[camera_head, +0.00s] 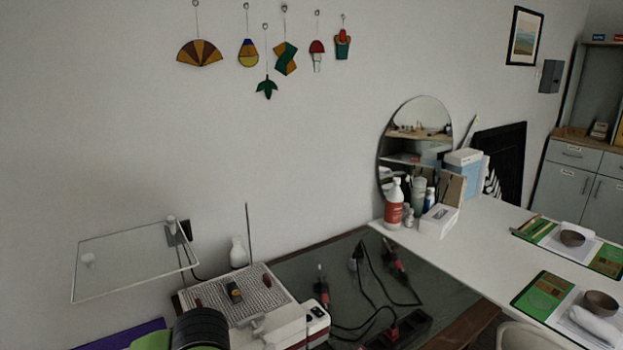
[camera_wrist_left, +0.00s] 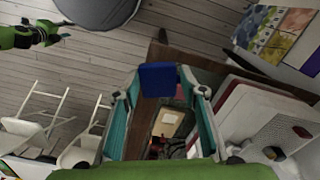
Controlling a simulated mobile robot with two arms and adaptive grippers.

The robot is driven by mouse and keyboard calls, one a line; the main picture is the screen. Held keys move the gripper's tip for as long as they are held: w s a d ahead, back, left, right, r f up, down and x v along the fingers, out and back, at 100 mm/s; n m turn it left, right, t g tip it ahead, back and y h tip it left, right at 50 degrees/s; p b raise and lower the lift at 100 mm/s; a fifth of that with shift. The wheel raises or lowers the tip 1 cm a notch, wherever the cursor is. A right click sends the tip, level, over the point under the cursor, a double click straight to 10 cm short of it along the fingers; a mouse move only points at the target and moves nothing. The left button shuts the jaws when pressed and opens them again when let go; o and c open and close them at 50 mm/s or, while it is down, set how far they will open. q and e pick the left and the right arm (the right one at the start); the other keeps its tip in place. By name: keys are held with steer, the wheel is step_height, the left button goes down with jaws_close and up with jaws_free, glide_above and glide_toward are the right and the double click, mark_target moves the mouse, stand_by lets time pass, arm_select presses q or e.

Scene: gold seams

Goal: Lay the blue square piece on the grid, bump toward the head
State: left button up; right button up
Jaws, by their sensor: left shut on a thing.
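The blue square piece (camera_wrist_left: 157,80) is held between the fingertips of my left gripper (camera_wrist_left: 160,86) in the left wrist view. It hangs in the air with a flat face toward the camera; I cannot make out its bump. The pale grid (camera_head: 262,292) tops a white machine at the lower left of the head view. A dark upright block (camera_head: 233,289) stands on it; I cannot tell if this is the head. In the head view only part of my left arm shows, in front of the machine. My right gripper (camera_wrist_left: 58,30) is at the upper left of the wrist view.
A clear panel on a frame (camera_head: 135,262) stands left of the machine. A dark green mat (camera_head: 345,275) with soldering irons and black cables lies to its right. A white bottle (camera_head: 238,252) and a thin upright rod are behind it. A white table (camera_head: 480,240) extends right.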

arm_select(q)
steer(key=s+a+r+n, duration=0.1)
steer(key=a+r+n, duration=0.4)
steer(key=r+n, duration=0.1)
steer(key=shift+s+a+r+n, duration=0.2)
steer(key=shift+a+n, duration=0.05)
steer(key=shift+n, duration=0.35)
